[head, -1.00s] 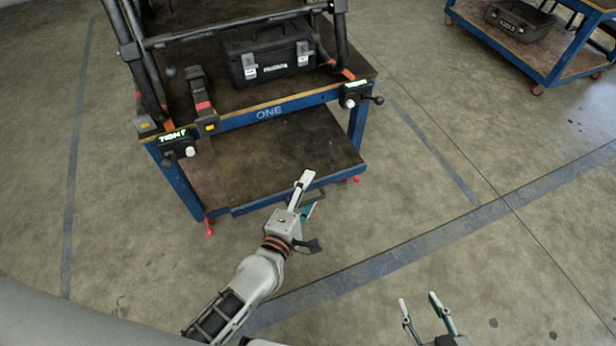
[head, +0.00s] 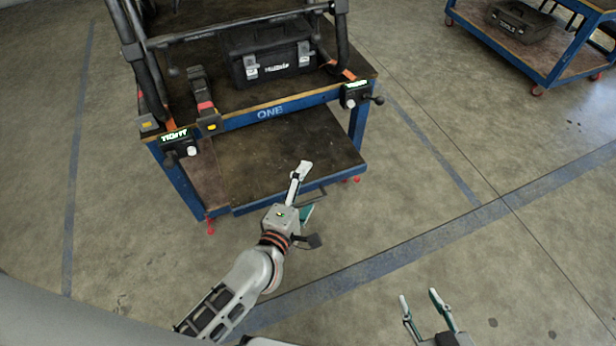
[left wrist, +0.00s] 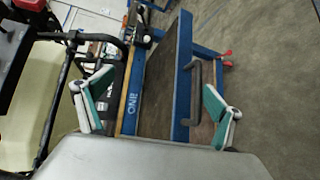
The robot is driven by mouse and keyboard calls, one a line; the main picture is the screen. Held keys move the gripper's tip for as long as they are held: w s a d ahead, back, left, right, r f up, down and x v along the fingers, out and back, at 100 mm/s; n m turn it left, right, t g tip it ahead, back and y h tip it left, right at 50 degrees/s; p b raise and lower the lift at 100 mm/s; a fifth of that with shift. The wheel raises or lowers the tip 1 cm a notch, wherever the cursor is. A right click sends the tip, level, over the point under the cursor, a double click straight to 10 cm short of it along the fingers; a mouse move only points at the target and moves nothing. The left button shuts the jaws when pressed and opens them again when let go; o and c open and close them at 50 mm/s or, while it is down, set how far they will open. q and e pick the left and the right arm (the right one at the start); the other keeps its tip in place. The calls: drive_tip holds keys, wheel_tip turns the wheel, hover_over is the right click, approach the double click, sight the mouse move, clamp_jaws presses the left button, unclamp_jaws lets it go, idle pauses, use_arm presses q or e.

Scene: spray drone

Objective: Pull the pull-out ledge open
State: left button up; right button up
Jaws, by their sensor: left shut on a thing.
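The pull-out ledge (head: 275,150) is a dark board with a blue front edge, below the top of the blue table marked ONE. Its dark bar handle (head: 316,191) is on the front edge, partly hidden by my left gripper (head: 305,188). In the left wrist view the handle (left wrist: 196,92) shows whole, between the fingers and close to the right-hand one. The fingers stand well apart there, with the ledge's blue edge (left wrist: 182,85) also between them. My left gripper is shut on the handle; the exact contact is hard to see. My right gripper (head: 418,296) is open and empty, over bare floor.
On the table (head: 270,113) stand a black case (head: 270,58) and a dark tube frame (head: 230,27). Two clamp boxes, left (head: 178,146) and right (head: 357,95), sit at its front corners. Another blue cart (head: 545,60) is at upper right. The floor in front is clear.

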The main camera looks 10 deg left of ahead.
use_arm(q)
wheel_tip(320, 180, up, 3)
drive_tip(key=shift+f, duration=0.2)
drive_tip(key=shift+c, duration=0.5)
drive_tip(key=shift+v, duration=0.8)
drive_tip(key=shift+c, duration=1)
drive_tip(key=shift+s+a+f, duration=0.15)
drive_tip(key=shift+s+a, duration=0.1)
drive_tip(key=shift+s, duration=0.65)
drive_tip(key=c, duration=1.2)
drive_tip(key=shift+o, duration=0.2)
drive_tip(key=shift+f+v, duration=0.2)
drive_tip(key=shift+v, duration=0.65)
drive_tip(key=shift+f+v, duration=0.2)
drive_tip(key=shift+v, duration=0.65)
drive_tip(key=shift+f+v, duration=0.2)
drive_tip(key=shift+v, duration=0.65)
use_arm(e)
drive_tip(key=shift+s, duration=0.1)
use_arm(q)
drive_tip(key=shift+s, duration=0.15)
use_arm(e)
drive_tip(key=shift+w+r, duration=0.2)
drive_tip(key=shift+r, duration=0.2)
